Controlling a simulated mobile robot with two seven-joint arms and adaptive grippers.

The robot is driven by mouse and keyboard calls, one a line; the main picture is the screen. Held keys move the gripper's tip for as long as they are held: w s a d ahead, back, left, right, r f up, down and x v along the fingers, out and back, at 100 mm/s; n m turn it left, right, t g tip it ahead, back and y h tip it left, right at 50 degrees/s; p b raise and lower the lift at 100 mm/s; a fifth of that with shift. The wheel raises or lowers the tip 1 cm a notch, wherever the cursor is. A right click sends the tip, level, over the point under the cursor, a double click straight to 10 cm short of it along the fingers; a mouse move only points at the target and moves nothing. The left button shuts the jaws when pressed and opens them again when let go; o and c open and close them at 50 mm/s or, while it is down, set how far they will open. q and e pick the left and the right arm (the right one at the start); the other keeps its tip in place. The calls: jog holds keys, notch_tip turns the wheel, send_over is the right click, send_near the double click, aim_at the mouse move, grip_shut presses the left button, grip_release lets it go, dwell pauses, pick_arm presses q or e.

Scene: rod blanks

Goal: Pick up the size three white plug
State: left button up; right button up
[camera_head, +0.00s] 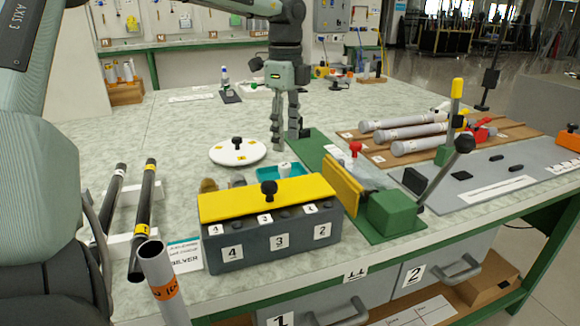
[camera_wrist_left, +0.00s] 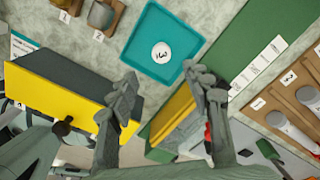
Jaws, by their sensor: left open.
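The white plug (camera_head: 284,169) stands in a small teal tray (camera_head: 297,169) behind the yellow-topped box. In the left wrist view the plug (camera_wrist_left: 161,53) shows a "3" on its round top, and the tray (camera_wrist_left: 181,15) lies flat on the bench around it. My left gripper (camera_head: 286,146) points down behind the tray, empty and apart from the plug. In the left wrist view its open fingers (camera_wrist_left: 164,80) stand below the plug in the picture, one to each side. My right gripper is not in view.
A grey box with a yellow lid (camera_head: 265,197) stands in front of the tray. A green fixture with a yellow plate (camera_head: 343,186) is to its right. A white disc (camera_head: 237,152) lies behind. Dark rods (camera_head: 146,210) rest at left; grey tubes (camera_head: 408,132) lie at right.

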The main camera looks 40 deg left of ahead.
aim_at(285, 165)
pick_arm(q)
jog(key=f, duration=0.5)
jog(key=shift+a+f+p, duration=0.35)
jog(key=shift+f, duration=0.5)
jog(key=shift+w, duration=0.1)
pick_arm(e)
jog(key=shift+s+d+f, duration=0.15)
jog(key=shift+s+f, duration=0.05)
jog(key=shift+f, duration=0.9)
pick_arm(q)
jog(key=c, duration=0.9)
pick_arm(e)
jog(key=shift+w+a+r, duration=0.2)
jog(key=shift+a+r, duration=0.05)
pick_arm(q)
jog(key=shift+r, duration=0.15)
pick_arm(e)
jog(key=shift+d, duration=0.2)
